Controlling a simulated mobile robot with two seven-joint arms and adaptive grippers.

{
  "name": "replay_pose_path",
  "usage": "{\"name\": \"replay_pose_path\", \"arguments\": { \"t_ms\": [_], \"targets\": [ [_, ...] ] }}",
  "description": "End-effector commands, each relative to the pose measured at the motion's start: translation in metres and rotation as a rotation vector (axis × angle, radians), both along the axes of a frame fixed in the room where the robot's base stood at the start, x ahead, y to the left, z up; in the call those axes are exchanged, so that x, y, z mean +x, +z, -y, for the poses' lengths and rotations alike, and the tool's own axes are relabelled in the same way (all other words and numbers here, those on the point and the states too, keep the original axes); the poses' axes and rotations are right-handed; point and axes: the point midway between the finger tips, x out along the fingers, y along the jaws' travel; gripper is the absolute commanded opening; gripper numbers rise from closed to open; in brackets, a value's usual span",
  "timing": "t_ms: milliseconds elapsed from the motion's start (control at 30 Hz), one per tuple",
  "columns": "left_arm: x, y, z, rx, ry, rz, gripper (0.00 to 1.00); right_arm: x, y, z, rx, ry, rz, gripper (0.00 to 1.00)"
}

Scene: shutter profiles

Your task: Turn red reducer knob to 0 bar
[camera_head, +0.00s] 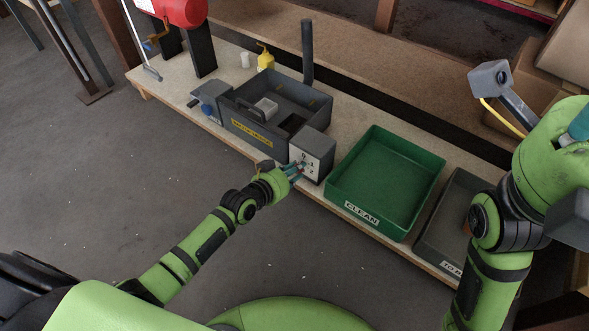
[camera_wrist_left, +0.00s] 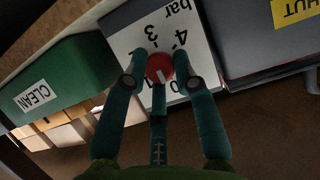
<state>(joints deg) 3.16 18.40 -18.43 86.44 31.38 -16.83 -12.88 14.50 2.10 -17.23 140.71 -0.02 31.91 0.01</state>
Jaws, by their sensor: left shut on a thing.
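The red reducer knob (camera_wrist_left: 160,67) sits on the white dial face (camera_wrist_left: 150,30) of a grey box (camera_head: 314,146). The wrist view shows the dial upside down, with "bar" and several numbers. A white pointer mark on the knob points toward the lower part of the wrist picture. My left gripper (camera_wrist_left: 160,76) has its teal fingers shut around the knob, one on each side. In the head view my left gripper (camera_head: 296,172) is at the front of the box and covers most of the knob. The right gripper is not clearly in view; my right arm shows at the right.
A dark grey bin (camera_head: 262,143) with a yellow label stands left of the box. A green tray (camera_head: 337,190) marked CLEAN stands right of it, with a grey tray (camera_head: 431,243) beyond. A red tank (camera_head: 180,10) is at the back left. Bare floor lies in front.

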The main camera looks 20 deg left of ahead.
Motion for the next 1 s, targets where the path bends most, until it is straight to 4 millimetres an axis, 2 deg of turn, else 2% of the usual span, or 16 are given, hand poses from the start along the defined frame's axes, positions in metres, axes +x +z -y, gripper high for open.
{"name": "replay_pose_path", "arguments": {
  "t_ms": [33,67,100,533,667,1000],
  "targets": [
    [-0.001,-0.001,0.000,0.000,0.000,-0.002,0.32,0.001,0.000,0.000,-0.002,0.000,-0.002,0.40],
    [-0.001,-0.001,0.000,0.000,0.000,-0.002,0.44,0.001,0.000,0.000,-0.002,0.000,-0.002,0.40],
    [-0.001,-0.001,0.000,0.000,0.000,-0.002,0.52,0.001,0.000,0.000,-0.001,0.000,-0.001,0.40],
    [-0.006,0.002,-0.002,0.000,0.000,0.000,0.52,-0.003,0.003,0.001,0.000,-0.001,0.012,0.40],
    [-0.022,0.007,-0.007,0.001,0.000,-0.002,0.52,-0.002,0.002,0.000,-0.001,-0.001,0.011,0.40],
    [-0.082,0.034,-0.030,0.002,-0.001,-0.004,0.52,-0.002,0.002,0.000,-0.001,0.000,0.009,0.40]
  ]
}}
